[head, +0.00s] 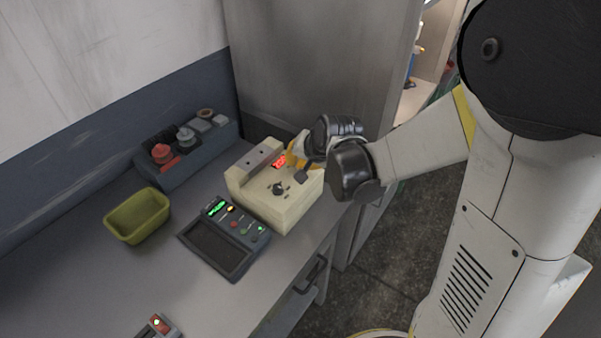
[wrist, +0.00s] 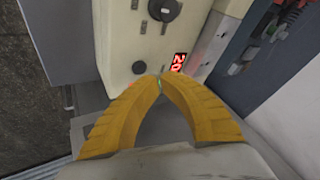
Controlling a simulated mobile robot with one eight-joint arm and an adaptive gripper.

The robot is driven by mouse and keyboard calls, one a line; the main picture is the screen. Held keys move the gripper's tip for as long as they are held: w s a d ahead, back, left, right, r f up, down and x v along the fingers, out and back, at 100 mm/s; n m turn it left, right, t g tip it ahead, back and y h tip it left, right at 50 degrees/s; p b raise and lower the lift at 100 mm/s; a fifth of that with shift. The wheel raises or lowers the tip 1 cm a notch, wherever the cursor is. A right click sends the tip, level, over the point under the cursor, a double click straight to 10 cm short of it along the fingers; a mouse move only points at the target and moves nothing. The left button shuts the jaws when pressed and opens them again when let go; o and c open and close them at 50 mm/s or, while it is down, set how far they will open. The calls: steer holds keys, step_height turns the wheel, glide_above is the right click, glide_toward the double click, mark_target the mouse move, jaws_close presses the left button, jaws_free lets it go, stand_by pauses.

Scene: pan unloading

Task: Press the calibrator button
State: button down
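A cream boxy device (head: 285,208) with a red lit display and a dark knob stands on the bench; I take it as the calibrator, though no label is readable. My gripper (head: 290,158) has yellow fingers at the device's display side. In the wrist view my gripper (wrist: 160,78) has its fingertips together with nothing clearly held. A small green spot shows at the tips; they hide part of the panel, and contact cannot be told.
A dark panel (head: 225,238) with a green display and several buttons lies left of the cream device. A yellow-green bin (head: 137,216), a blue-grey rack (head: 190,160) of parts and a small red-button box (head: 157,327) share the bench. A tall grey cabinet (head: 310,70) stands behind.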

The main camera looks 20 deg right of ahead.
steer(key=shift+f, duration=0.1)
steer(key=shift+f+b, duration=0.35)
steer(key=shift+b, duration=0.15)
steer(key=shift+f+b, duration=0.45)
stand_by(0.6)
steer(key=shift+r+p, duration=0.75)
steer(key=shift+r, duration=0.2)
step_height(320, 180, up, 6)
steer(key=p, duration=0.4)
stand_by(1.5)
